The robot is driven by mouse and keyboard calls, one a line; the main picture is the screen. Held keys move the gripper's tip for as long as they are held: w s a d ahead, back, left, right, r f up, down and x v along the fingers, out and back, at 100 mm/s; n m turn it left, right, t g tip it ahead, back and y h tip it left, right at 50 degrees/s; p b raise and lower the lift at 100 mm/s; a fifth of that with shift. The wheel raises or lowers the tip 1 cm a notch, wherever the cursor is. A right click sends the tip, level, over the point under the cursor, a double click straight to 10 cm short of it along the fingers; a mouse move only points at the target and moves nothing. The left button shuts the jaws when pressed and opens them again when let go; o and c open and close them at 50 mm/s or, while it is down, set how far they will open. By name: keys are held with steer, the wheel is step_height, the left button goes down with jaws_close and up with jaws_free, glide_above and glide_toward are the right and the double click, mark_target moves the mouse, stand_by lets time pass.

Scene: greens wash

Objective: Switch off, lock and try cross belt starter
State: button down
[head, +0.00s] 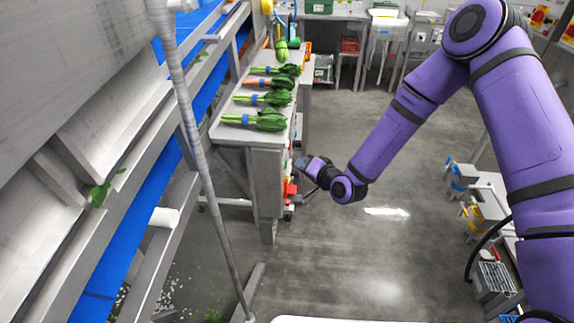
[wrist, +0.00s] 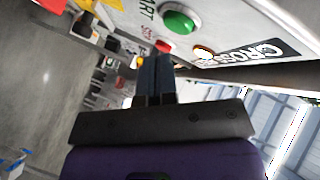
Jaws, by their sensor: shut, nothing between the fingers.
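The cross belt starter is a pale panel (wrist: 228,28) at the top of the wrist view, seen at a steep tilt. It bears a green button (wrist: 178,19) beside START lettering, a lit amber lamp (wrist: 203,52) and a black label (wrist: 262,52) reading "CROSS", the rest cut off. A small red part (wrist: 162,46) shows just past my fingertips. My gripper (wrist: 156,62) is shut and empty, its tips close to the panel; contact cannot be told. In the head view my gripper (head: 303,165) is at the bench's right side, near red parts (head: 290,189). No padlock can be made out for certain.
A steel bench (head: 232,132) holds several bunches of greens (head: 262,120). A blue conveyor belt (head: 135,225) and a grey pole (head: 195,150) stand to the left. The floor (head: 375,250) right of the bench is clear. A table with yellow and blue items (head: 468,212) stands at right.

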steer(key=d, duration=0.4)
steer(key=shift+s+d, duration=0.1)
steer(key=shift+d, duration=0.1)
stand_by(0.7)
steer(key=s+d+r+n+g+h, duration=0.15)
steer(key=d+r+h, duration=0.25)
steer(key=d+r, duration=0.7)
steer(key=s+d+r+n+g+h, duration=0.1)
steer(key=s+d+r+n+h, duration=0.4)
steer(key=r, duration=0.9)
steer(key=s+d+r+m+g+h, duration=0.1)
steer(key=s+d+r+m+h, duration=0.15)
steer(key=s+d+r, duration=0.7)
steer(key=s+r+g, duration=0.1)
steer(key=s+r, duration=0.1)
steer(key=s, duration=0.7)
steer(key=s+d+r+m+g, duration=0.1)
steer(key=s, duration=0.8)
steer(key=shift+s+d+r+y, duration=0.15)
steer(key=shift+d+r+y, duration=0.1)
steer(key=shift+r+y, duration=0.2)
